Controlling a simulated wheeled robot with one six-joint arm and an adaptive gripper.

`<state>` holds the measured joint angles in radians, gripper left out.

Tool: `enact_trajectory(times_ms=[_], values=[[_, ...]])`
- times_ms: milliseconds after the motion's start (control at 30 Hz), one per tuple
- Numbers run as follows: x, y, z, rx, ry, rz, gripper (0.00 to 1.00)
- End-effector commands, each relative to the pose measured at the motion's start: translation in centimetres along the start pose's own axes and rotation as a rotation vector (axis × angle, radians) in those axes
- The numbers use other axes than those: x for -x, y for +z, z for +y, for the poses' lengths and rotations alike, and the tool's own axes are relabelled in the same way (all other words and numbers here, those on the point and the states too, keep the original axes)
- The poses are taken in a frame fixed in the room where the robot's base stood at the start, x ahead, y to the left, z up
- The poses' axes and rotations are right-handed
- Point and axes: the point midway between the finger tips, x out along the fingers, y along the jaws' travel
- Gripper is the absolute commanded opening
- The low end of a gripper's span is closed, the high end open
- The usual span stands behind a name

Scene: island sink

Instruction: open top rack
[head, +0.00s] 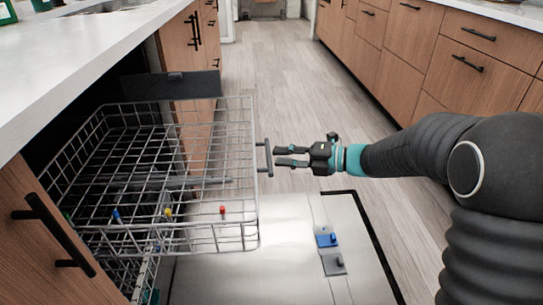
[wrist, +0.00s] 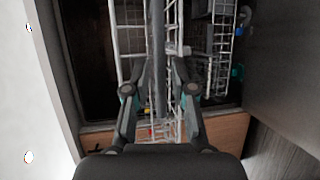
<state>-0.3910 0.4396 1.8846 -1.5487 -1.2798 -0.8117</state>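The top rack (head: 245,190) is a silver wire basket, pulled well out of the dishwasher over the lowered door.
The open door (head: 235,270) lies flat below the rack, with blue and grey detergent parts (head: 328,240) on it. A lower rack (head: 125,275) shows underneath. The counter (head: 90,55) and a cabinet handle (head: 50,230) are at left. Drawers (head: 400,50) line the right; the floor (head: 270,80) between is clear.

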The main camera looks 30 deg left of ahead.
Motion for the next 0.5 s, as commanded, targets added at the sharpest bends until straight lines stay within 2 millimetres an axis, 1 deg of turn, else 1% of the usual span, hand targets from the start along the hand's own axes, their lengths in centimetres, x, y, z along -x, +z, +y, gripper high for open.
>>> enact_trajectory(times_ms=[33,200,333,500], values=[[1.2,0.1,0.0,0.000,0.001,-0.005,0.25],[4.5,0.1,0.0,0.000,0.000,-0.004,0.25],[6.3,0.1,0.0,0.000,0.000,-0.003,0.25],[7.6,0.0,0.0,0.000,0.001,-0.001,0.25]])
